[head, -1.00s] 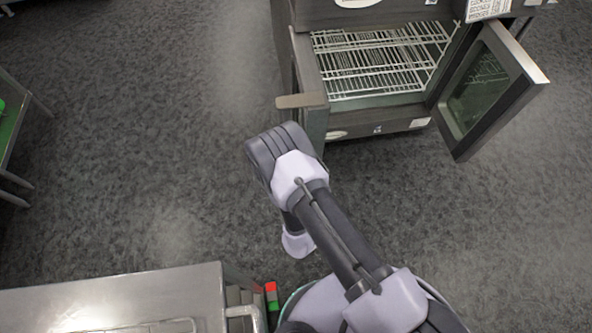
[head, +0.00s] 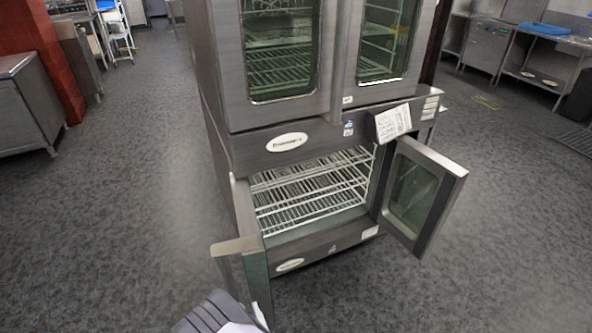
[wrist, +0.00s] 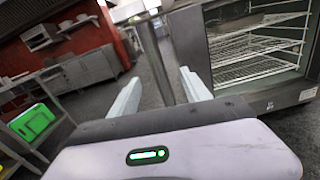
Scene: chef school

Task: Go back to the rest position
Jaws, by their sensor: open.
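My gripper (wrist: 160,95) shows in the wrist view with its two pale fingers spread apart and nothing between them. The lower oven (head: 315,190) stands ahead with both doors open and white wire racks inside. Its right door (head: 422,195) swings out to the right. Its left door (head: 245,250) points toward me, close to my arm. The open oven (wrist: 255,55) also shows at the right of the wrist view.
The upper oven doors (head: 285,60) are shut. A steel cabinet (head: 25,105) stands at the left by a red pillar (head: 55,60). Steel tables with a blue tray (head: 550,30) stand at the back right. A green item (wrist: 33,122) lies at the wrist view's left. Grey floor is clear on both sides.

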